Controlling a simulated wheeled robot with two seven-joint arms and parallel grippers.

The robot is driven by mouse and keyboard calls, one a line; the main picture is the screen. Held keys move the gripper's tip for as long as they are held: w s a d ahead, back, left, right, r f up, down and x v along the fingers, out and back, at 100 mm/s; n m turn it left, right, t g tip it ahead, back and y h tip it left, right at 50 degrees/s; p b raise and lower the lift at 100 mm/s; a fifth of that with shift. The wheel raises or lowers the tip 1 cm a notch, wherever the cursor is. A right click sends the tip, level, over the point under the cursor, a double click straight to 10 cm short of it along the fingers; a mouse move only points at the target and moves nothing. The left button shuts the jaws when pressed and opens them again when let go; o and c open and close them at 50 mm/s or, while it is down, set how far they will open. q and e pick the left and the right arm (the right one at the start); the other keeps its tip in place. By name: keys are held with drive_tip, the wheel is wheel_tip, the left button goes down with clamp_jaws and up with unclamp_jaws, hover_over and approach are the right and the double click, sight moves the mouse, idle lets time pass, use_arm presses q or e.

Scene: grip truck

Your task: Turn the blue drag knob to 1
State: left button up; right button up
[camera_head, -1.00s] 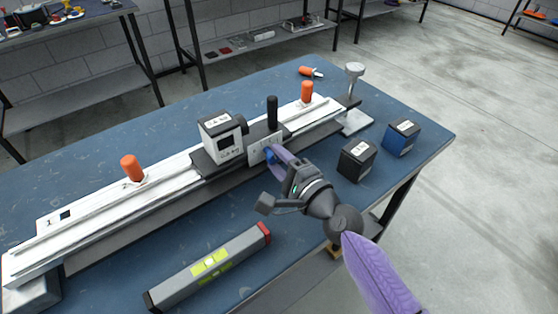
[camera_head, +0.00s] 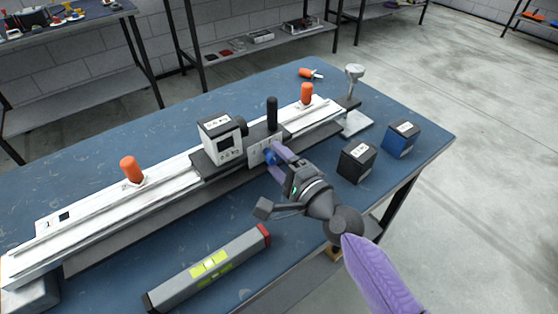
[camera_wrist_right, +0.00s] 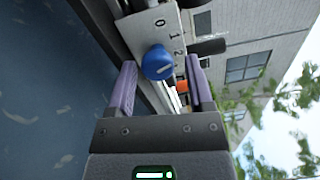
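The blue drag knob (camera_head: 271,157) sits on the front of a pale plate (camera_head: 257,153) on the track's carriage. In the right wrist view the knob (camera_wrist_right: 158,62) shows a pale mark on its face, and the plate (camera_wrist_right: 150,30) carries the numbers 0, 1 and 2. My right gripper (camera_head: 277,160) is at the knob. Its purple fingers (camera_wrist_right: 160,85) are spread, with the knob between their tips in the picture and gaps showing on both sides. Whether the tips reach around the knob is hard to tell. My left gripper is not in view.
The white track (camera_head: 110,208) runs across the blue table, with orange posts (camera_head: 131,169) on it. A white box (camera_head: 222,137) and a black post (camera_head: 272,112) stand by the carriage. A spirit level (camera_head: 208,270) lies in front. Black (camera_head: 357,160) and blue (camera_head: 402,138) boxes stand right.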

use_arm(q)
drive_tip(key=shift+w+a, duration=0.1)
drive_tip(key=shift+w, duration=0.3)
use_arm(e)
drive_tip(key=shift+f, duration=0.15)
